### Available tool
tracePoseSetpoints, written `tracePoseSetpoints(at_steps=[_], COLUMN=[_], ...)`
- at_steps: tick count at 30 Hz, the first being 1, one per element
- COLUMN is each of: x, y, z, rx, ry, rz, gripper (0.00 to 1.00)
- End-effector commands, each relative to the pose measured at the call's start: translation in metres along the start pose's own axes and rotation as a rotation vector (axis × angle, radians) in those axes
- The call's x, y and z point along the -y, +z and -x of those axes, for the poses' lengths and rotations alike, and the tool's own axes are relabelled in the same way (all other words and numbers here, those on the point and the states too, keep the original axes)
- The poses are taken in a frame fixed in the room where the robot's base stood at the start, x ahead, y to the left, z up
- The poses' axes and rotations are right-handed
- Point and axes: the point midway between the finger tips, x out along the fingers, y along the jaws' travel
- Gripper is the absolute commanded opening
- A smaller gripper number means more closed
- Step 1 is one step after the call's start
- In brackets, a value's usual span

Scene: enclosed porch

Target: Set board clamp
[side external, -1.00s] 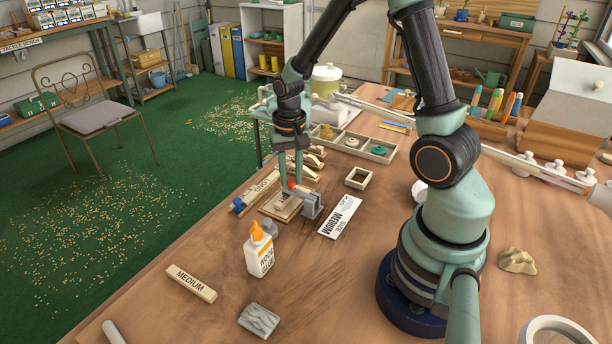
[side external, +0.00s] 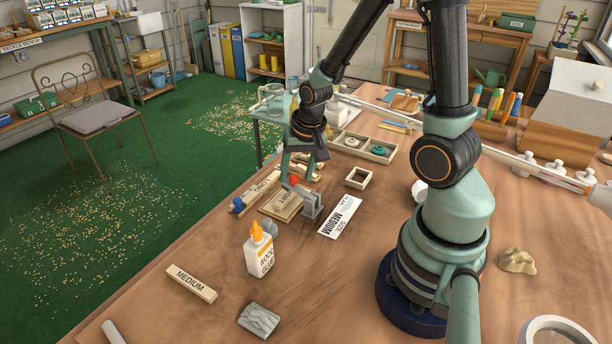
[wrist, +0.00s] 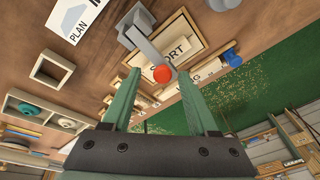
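The grey board clamp (side external: 311,205) stands on the table at one edge of a pale board (side external: 279,207), and its lever carries a red tip. In the wrist view, the clamp lever (wrist: 147,45) reaches over the board (wrist: 181,40), whose lettering reads partly as "ORT". The red tip (wrist: 162,74) shows between the fingers of my gripper (wrist: 160,77). My gripper (side external: 298,177) is open and empty just above the clamp. I cannot tell whether the tip presses the board.
A "LONG" block (side external: 258,190) with a blue end lies behind the board. A glue bottle (side external: 258,252) and a "MEDIUM" block (side external: 191,283) stand in front. A small square frame (side external: 358,178) and a compartment tray (side external: 376,150) are behind right.

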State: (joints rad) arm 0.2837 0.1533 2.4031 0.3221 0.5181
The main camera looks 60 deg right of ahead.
Motion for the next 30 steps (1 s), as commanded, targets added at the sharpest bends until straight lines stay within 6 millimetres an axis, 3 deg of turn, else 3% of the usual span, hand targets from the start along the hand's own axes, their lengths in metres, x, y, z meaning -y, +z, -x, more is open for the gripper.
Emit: tracePoseSetpoints(at_steps=[13, 30], x=[0.002, 0.002], y=[0.0, -0.001], z=[0.011, 0.092], rx=[-0.002, -0.004], ry=[-0.002, -0.003], rz=[0.005, 0.003], gripper=[0.59, 0.59])
